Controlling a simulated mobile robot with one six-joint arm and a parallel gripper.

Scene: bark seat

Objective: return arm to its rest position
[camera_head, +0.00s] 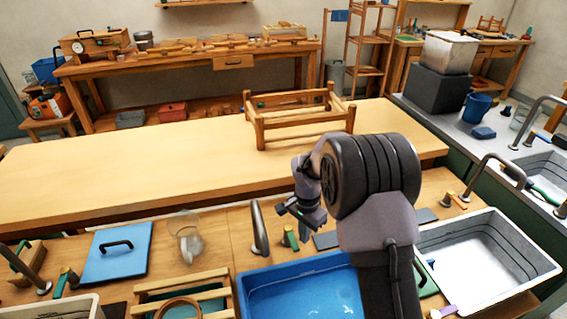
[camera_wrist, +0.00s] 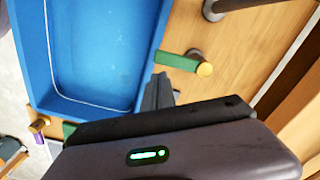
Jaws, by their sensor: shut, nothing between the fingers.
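My arm rises at the right of centre in the head view and bends over at its large dark joint. My gripper (camera_head: 297,211) hangs to the left of that joint, above the wooden bench behind the blue basin. In the wrist view my gripper (camera_wrist: 158,82) has its fingers together, with nothing between them. The fingers point toward the blue basin's edge and the green block beside it. The gripper appears apart from everything around it.
A blue basin (camera_head: 262,285) lies below the arm, and a white basin (camera_head: 490,262) is to its right. A wooden seat frame (camera_head: 300,120) stands on the long table (camera_head: 120,165). A glass jar (camera_head: 187,240) is left of the gripper.

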